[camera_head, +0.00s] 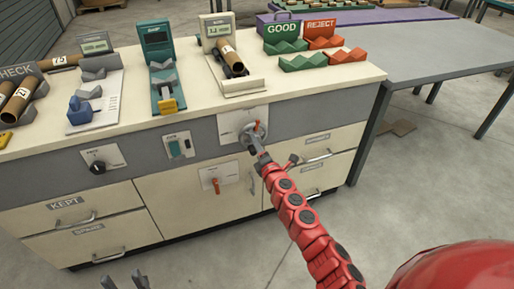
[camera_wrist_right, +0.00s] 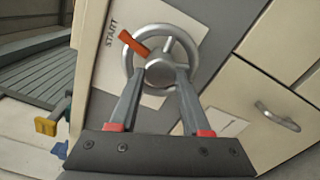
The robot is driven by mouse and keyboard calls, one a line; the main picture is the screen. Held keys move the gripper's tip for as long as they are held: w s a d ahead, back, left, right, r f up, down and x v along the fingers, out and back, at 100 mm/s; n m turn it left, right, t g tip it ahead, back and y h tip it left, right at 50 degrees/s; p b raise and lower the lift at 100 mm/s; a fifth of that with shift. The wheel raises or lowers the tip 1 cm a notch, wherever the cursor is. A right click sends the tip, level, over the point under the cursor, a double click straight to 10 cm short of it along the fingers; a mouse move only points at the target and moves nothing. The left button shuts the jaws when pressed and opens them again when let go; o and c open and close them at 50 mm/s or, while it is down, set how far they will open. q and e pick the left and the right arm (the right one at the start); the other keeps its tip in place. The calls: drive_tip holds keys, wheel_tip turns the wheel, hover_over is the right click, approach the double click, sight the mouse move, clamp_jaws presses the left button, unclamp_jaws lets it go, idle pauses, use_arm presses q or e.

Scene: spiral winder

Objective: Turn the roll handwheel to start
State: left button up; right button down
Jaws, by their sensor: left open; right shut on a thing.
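The roll handwheel (camera_head: 247,130) is a grey metal wheel on a white plate on the cabinet's front face. In the right wrist view the handwheel (camera_wrist_right: 160,72) shows a round hub and an orange pointer aimed up and left, towards the printed word START. My right gripper (camera_head: 256,143) is at the handwheel. In its wrist view, the fingers of the right gripper (camera_wrist_right: 159,80) lie either side of the hub, over the lower rim, shut on the handwheel. My left gripper (camera_head: 124,281) is open and empty at the bottom edge, well away from the wheel.
Below the wheel is a red switch (camera_head: 215,185), with a drawer handle (camera_head: 319,157) to its right. A black knob (camera_head: 98,167) and a switch plate (camera_head: 178,146) are to the left. Tubes and gauges stand on the top. Floor is clear in front.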

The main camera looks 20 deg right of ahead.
drive_tip(key=shift+f+n+b, duration=0.1)
drive_tip(key=shift+n+b, duration=0.25)
drive_tip(key=shift+n, duration=0.95)
drive_tip(key=shift+d+n, duration=0.1)
drive_tip(key=shift+n, duration=0.2)
drive_tip(key=shift+c, duration=1.8)
unclamp_jaws()
drive_tip(key=s, duration=1.7)
drive_tip(key=shift+s+d+p, duration=0.2)
drive_tip(key=shift+d+p, duration=0.05)
drive_tip(key=shift+p, duration=0.2)
